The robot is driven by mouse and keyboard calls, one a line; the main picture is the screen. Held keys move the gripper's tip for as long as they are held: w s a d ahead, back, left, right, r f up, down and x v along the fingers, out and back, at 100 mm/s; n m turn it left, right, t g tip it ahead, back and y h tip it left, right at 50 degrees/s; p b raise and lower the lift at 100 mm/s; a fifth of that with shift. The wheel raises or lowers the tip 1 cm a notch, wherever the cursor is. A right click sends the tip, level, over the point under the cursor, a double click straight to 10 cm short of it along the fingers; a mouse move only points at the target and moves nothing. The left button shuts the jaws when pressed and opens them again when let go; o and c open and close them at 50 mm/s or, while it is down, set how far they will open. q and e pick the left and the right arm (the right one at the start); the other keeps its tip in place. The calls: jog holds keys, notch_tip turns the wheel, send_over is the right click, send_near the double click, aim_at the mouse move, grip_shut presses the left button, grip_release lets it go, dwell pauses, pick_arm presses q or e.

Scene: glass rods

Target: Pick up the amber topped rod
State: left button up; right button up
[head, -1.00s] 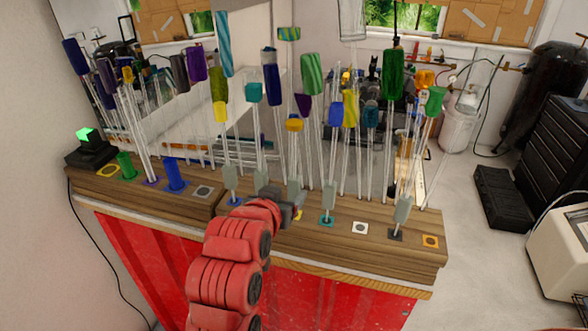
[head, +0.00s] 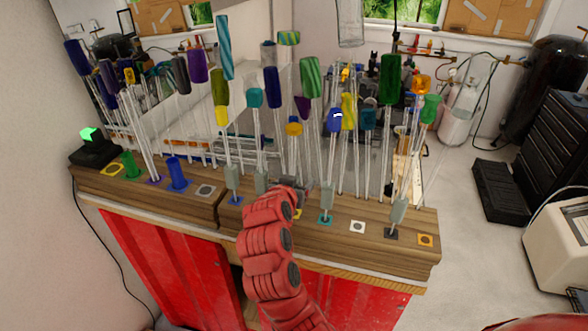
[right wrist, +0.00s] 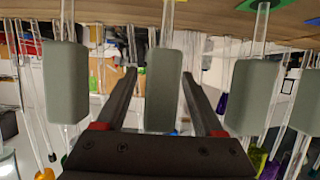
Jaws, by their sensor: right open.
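The amber topped rod (head: 294,127) stands upright among the other rods near the middle of the wooden bench in the head view. My right gripper (head: 298,190) is low in front of its lower part, and the arm hides its foot. In the right wrist view my open fingers (right wrist: 160,76) lie on either side of a grey block (right wrist: 163,95) on a clear rod. They look apart from it. That rod's top is hidden there, so I cannot be sure it is the amber one. My left gripper is not in view.
Other rods stand close by, including a teal one (head: 255,97) to the left and a blue one (head: 334,120) to the right. More grey blocks (right wrist: 66,82) (right wrist: 252,96) flank my fingers. The wooden bench (head: 290,235) has several coloured sockets. A black box (head: 94,148) stands at its left end.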

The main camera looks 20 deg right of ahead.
grip_shut()
dwell(0.5)
